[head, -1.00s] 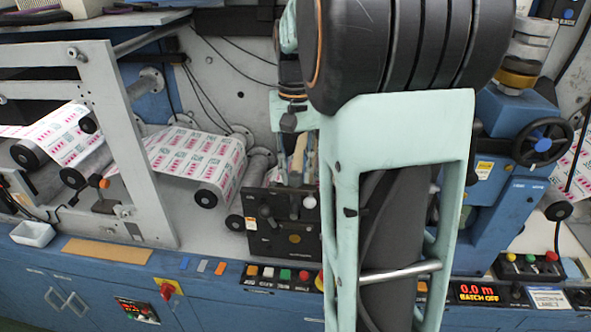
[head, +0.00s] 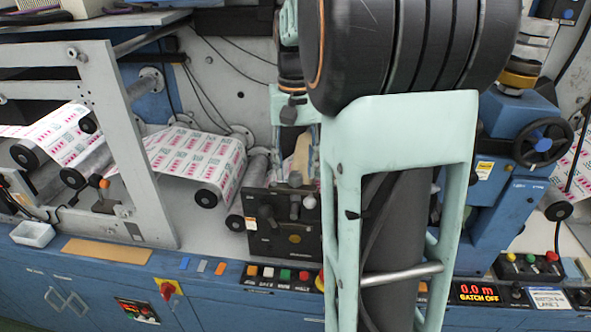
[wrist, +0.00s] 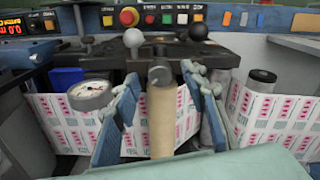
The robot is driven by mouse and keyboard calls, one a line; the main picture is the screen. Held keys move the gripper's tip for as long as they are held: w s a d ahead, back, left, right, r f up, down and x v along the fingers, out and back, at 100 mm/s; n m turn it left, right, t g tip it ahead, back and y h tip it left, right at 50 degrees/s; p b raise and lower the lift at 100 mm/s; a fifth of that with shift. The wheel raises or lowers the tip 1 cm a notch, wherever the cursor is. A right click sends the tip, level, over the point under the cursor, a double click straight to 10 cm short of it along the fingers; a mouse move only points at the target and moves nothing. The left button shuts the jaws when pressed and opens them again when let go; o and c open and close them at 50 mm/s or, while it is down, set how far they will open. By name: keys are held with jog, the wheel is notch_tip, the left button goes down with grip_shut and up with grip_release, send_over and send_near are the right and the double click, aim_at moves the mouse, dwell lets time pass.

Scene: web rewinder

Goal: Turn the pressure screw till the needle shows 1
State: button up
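In the wrist view, my gripper (wrist: 165,82) is open, its two blue fingers spread to either side of a tan bar with a grey round end (wrist: 160,76). Gaps show between the bar and both fingers. I cannot tell if this bar is the pressure screw. A round white dial gauge (wrist: 91,93) stands left of the fingers; its needle is too small to read. Beyond are a white ball knob (wrist: 133,38) and a black ball knob (wrist: 200,32). In the head view, my gripper (head: 296,168) is above the dark control block (head: 283,238), partly behind my arm.
A printed label web (head: 190,155) runs over rollers left of the block. A push-button row (head: 280,274) lines the front ledge. A black handwheel (head: 543,142) and a red batch display (head: 478,293) are at right. A grey frame (head: 115,130) stands at left.

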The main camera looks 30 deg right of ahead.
aim_at(296, 174)
notch_tip(296, 174, up, 11)
dwell(0.3)
jog(key=shift+f, duration=0.15)
